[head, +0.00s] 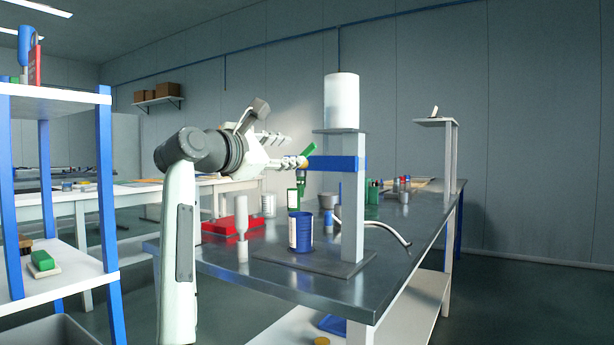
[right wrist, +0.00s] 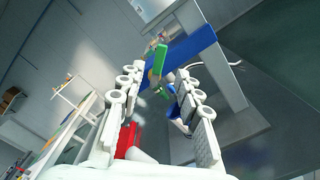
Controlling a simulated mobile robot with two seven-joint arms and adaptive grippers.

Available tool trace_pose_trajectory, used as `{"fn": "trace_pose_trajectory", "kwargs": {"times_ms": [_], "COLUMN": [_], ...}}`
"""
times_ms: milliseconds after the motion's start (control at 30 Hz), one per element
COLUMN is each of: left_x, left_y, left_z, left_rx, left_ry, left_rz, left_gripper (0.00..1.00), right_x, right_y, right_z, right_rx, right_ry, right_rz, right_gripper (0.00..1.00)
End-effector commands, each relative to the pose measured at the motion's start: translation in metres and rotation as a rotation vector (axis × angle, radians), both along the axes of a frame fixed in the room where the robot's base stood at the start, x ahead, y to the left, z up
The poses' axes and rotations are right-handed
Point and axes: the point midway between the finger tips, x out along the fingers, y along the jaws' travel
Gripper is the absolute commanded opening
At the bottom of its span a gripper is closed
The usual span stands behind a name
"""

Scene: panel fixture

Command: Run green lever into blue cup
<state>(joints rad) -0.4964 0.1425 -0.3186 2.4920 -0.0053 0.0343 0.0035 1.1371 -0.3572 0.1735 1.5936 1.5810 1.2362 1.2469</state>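The dispenser has a white tank (head: 341,101) on a grey post with a blue band (head: 337,163). Its green lever (head: 309,150) stands tilted beside the band's left end. The blue cup (head: 300,234), with a pale label, stands upright on the dark base plate below the lever. My right gripper (head: 292,153) is at the lever's left, at band height. In the right wrist view its fingers are spread, with the green lever (right wrist: 156,62) showing between and beyond the tips. I cannot tell whether they touch. My left gripper is not in view.
A red tray (head: 232,226) with a pale object stands left of the cup. A curved grey tube (head: 384,229) sticks out right of the post. Cans and small items stand farther back on the metal table (head: 408,232). A blue-posted shelf (head: 60,92) is at the left.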

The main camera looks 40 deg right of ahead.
Motion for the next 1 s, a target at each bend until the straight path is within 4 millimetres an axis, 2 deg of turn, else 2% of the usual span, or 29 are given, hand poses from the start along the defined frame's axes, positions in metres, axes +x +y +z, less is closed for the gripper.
{"fn": "trace_pose_trajectory", "kwargs": {"times_ms": [133,433,600,967,1000], "left_x": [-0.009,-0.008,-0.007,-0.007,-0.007], "left_y": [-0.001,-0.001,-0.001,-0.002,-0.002], "left_z": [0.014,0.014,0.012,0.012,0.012], "left_rx": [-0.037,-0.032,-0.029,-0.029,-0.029], "left_ry": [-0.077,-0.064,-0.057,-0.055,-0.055], "left_rz": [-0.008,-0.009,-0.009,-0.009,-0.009], "left_gripper": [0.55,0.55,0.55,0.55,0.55], "right_x": [0.005,0.022,0.030,0.032,0.032], "right_y": [-0.011,-0.054,-0.071,-0.078,-0.078], "right_z": [0.000,0.001,0.001,0.000,0.000], "right_rx": [-0.001,-0.001,0.000,0.001,0.001], "right_ry": [-0.001,-0.001,-0.001,-0.002,-0.002], "right_rz": [-0.002,-0.003,-0.001,0.000,0.000], "right_gripper": [0.34,0.34,0.34,0.34,0.31]}}
